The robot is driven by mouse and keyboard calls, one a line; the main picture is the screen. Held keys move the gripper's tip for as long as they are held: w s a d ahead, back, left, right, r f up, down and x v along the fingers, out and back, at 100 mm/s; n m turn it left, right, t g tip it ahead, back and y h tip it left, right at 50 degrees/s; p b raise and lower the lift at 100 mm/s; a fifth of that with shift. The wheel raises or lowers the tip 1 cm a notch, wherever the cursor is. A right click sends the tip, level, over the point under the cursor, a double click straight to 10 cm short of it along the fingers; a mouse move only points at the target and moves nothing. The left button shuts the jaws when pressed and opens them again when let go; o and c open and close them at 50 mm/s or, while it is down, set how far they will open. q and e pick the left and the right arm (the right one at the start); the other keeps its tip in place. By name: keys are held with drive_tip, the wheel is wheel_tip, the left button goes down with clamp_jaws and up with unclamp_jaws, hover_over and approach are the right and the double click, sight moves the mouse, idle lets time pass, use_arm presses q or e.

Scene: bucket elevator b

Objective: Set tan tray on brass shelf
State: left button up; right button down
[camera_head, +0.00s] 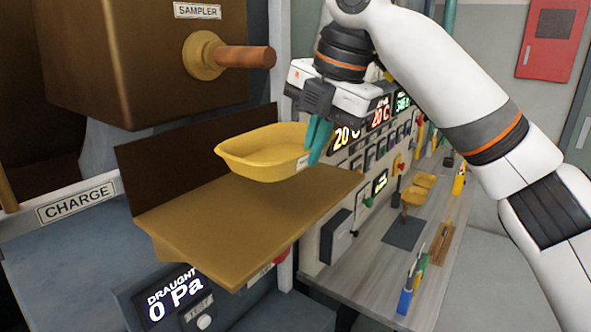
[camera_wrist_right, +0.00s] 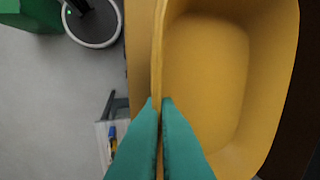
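The tan tray (camera_head: 262,152) is a shallow yellow-tan dish, roughly level, over the brass shelf (camera_head: 235,226). In the head view it overlaps the shelf's back part; I cannot tell whether it touches the surface. My right gripper (camera_head: 317,145) comes down from the upper right, with teal fingers shut on the tray's right rim. In the right wrist view the teal fingertips (camera_wrist_right: 160,104) pinch the rim of the tray (camera_wrist_right: 206,75), which is empty inside. My left gripper is not in view.
A dark back plate (camera_head: 195,150) stands along the shelf's rear edge. A sampler with a wooden handle (camera_head: 245,57) juts out above. A workbench (camera_head: 395,262) with yellow scoops, small tools and a dark mat lies to the right. The shelf's front part is bare.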

sight(289, 203)
drive_tip(key=shift+w+a+r+p, duration=0.15)
drive_tip(key=shift+w+a+p, duration=0.1)
drive_tip(key=shift+a, duration=0.2)
drive_tip(key=shift+w+a+r+p, duration=0.15)
drive_tip(key=shift+w+a, duration=0.1)
drive_tip(key=shift+a, duration=0.2)
drive_tip(key=x, duration=0.2)
drive_tip(key=shift+a+f, duration=0.15)
drive_tip(key=shift+f, duration=0.1)
drive_tip(key=shift+f+p, duration=0.45)
drive_tip(key=shift+f, duration=0.2)
wheel_tip(289, 203, down, 3)
drive_tip(key=shift+p, duration=1)
drive_tip(key=shift+w+f, duration=0.2)
drive_tip(key=shift+f, duration=0.05)
drive_tip(key=shift+a+f, duration=0.2)
drive_tip(key=c, duration=1.7)
unclamp_jaws()
drive_tip(key=shift+d, duration=0.1)
